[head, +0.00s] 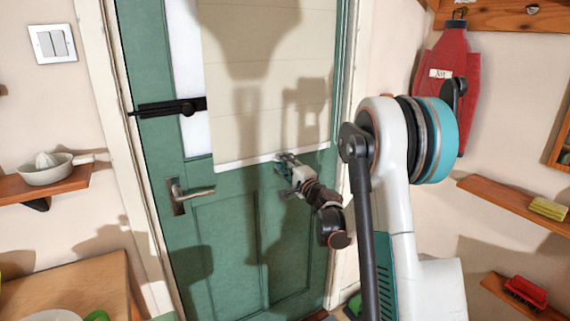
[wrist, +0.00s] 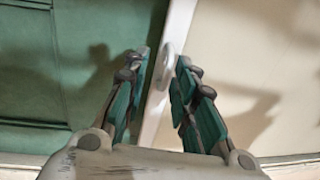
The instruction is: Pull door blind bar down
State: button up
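The door blind (head: 265,85) is a cream sheet hanging over the upper part of the green door (head: 225,235). Its white bottom bar (head: 240,163) lies across the door, above the height of the door handle. In the wrist view the bar (wrist: 178,32) runs as a slanted white strip with a small pale oval piece (wrist: 167,60) on it. My gripper (head: 284,158) is at the bar, right of its middle. In the wrist view my gripper (wrist: 162,62) is open, with one finger on each side of the bar. Whether a finger touches the bar is unclear.
A metal door handle (head: 190,194) is below left of the bar, and a black bolt (head: 170,108) is above it. A shelf (head: 45,186) with a white juicer (head: 50,168) is at left. A red bag-like item (head: 444,90) and wall shelves (head: 520,204) are at right.

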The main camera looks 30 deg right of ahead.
jog(key=shift+s, duration=0.1)
jog(key=s+f, duration=0.1)
jog(key=s, duration=1)
jog(key=shift+s+d+f, duration=0.15)
jog(key=shift+s+f, duration=0.1)
jog(key=shift+s, duration=0.15)
